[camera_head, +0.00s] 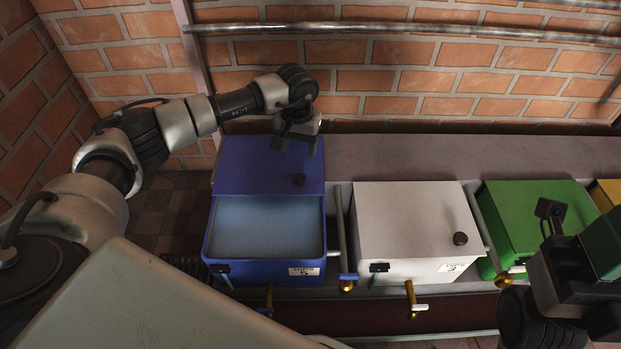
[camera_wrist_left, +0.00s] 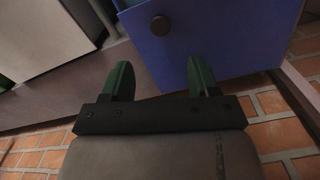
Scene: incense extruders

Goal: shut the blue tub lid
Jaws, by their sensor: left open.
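The blue tub (camera_head: 263,272) stands left of the white tub, its front part uncovered and showing a pale blue-grey inside. Its blue lid (camera_head: 250,168) lies toward the back, with a dark knob (camera_head: 298,180) near its front right. My left gripper (camera_head: 297,143) is above the lid's back right part, behind the knob, and holds nothing. In the left wrist view my open gripper (camera_wrist_left: 162,80) shows two green fingers apart, with the blue lid (camera_wrist_left: 230,35) and knob (camera_wrist_left: 160,25) beyond them. My right gripper (camera_head: 572,232) is at the right edge, partly cut off; its opening is unclear.
A closed white tub (camera_head: 410,220) with a knob stands right of the blue one. A green tub (camera_head: 530,205) and part of a yellow tub (camera_head: 605,192) follow. Small taps project at the front. A brick wall with metal pipes (camera_head: 400,28) rises behind the bare ledge (camera_head: 430,155).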

